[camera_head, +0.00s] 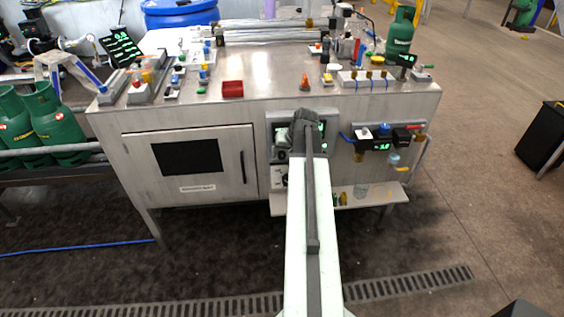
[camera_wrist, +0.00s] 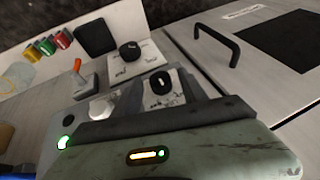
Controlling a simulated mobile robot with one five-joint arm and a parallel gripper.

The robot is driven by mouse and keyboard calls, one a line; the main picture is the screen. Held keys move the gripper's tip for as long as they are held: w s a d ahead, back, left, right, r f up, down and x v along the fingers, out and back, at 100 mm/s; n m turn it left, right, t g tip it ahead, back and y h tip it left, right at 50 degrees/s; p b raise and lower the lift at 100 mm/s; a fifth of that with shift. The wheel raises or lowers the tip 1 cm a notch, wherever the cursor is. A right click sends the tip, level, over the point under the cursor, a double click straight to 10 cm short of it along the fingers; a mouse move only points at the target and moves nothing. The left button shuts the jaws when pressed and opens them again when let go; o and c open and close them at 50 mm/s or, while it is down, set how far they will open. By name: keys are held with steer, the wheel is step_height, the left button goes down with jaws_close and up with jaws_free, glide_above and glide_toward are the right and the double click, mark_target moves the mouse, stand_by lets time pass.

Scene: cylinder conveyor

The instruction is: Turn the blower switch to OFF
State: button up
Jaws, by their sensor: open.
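In the wrist view two black rotary knobs sit on white plates, one farther off (camera_wrist: 131,51) and one nearer (camera_wrist: 160,82). The plates' markings are too small to read, so I cannot tell which knob is the blower switch or which way it is set. My gripper (camera_head: 304,117) is dark and reaches the front of the control panel (camera_head: 272,124) in the head view, covering much of it. It is open, with nothing seen between its fingers, and stands apart from the knobs. Part of a knob plate (camera_head: 280,179) shows lower on the panel.
A lever with an orange handle (camera_wrist: 78,66) and a white knob (camera_wrist: 101,108) stand beside the knobs. The cabinet door handle (camera_head: 243,167) sticks out left of the panel; valves (camera_head: 385,135) sit right.

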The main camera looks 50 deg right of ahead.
steer(key=shift+r, duration=0.1)
jaws_close()
steer(key=shift+a, duration=0.15)
steer(key=shift+w+a+g+h+p, duration=0.1)
steer(key=shift+w+g+h+p, duration=0.05)
steer(key=shift+g+h+p, duration=0.4)
steer(key=shift+w+a+n+g+h, duration=0.15)
steer(key=shift+n+g+h, duration=0.25)
steer(key=shift+g+h, duration=0.45)
steer(key=shift+w+a+f+n+g+h+b, duration=0.1)
steer(key=shift+f+n+g+h+b, duration=0.05)
steer(key=shift+g+h+b, duration=0.35)
steer(key=shift+w+a+f+n+g+h+b, duration=0.15)
steer(key=shift+g+h+b, duration=0.15)
steer(key=shift+h+b, duration=0.3)
steer(key=shift+s+r+g+h+b, duration=0.1)
steer(key=shift+g+h+b, duration=0.45)
steer(key=shift+h, duration=0.15)
